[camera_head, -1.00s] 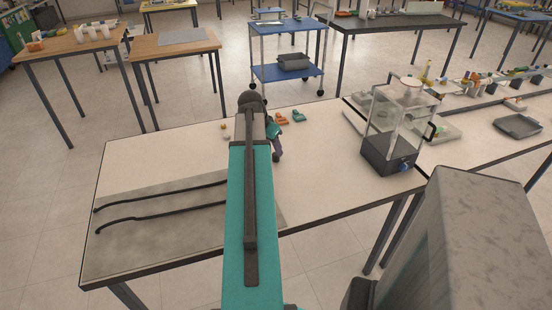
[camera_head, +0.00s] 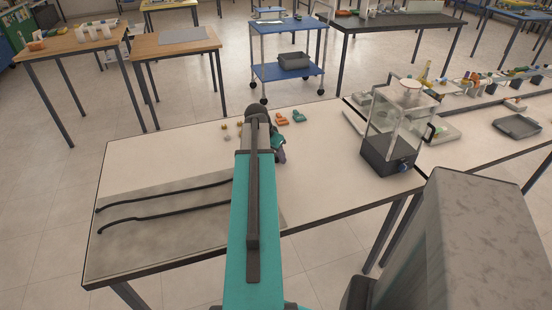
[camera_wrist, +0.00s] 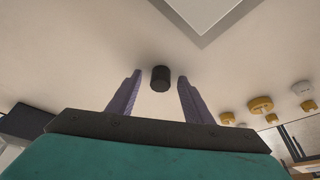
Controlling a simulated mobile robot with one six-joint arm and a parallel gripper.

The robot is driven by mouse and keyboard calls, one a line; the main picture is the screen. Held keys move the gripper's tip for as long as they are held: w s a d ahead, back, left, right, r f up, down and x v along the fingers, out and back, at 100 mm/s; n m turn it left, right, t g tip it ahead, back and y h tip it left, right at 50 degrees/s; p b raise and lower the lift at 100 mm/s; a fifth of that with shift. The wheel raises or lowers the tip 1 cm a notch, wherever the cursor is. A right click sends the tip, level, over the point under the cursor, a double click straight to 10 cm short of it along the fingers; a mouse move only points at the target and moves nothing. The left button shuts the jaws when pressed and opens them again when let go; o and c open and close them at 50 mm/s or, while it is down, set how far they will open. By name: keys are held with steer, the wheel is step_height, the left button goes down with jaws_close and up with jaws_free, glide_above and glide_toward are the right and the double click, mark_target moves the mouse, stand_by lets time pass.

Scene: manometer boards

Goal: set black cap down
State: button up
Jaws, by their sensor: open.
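The black cap (camera_wrist: 160,79) is a short dark cylinder in the wrist view, on or just above the pale bench top. It lies between and slightly beyond the tips of my gripper (camera_wrist: 160,86). The two purple-grey fingers are apart, with a visible gap on each side of the cap.
Several brass and white fittings (camera_wrist: 260,105) stand right of the fingers in the wrist view. A grey-edged panel (camera_wrist: 208,38) lies beyond the cap.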

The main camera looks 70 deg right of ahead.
stand_by(0.5)
jaws_close()
steer(key=shift+r, duration=0.1)
steer(key=shift+r+b, duration=0.5)
steer(key=shift+r, duration=1.2)
steer(key=a, duration=0.3)
steer(key=a+b, duration=0.1)
steer(key=a, duration=0.6)
steer(key=shift+a+r+b, duration=0.25)
steer(key=shift+r+b, duration=0.05)
steer(key=shift+r, duration=0.1)
steer(key=shift+w+a+f+b, duration=0.1)
steer(key=shift+a+b, duration=0.25)
steer(key=shift+b, duration=0.8)
steer(key=shift+a+b, duration=0.1)
steer(key=shift+b, duration=0.25)
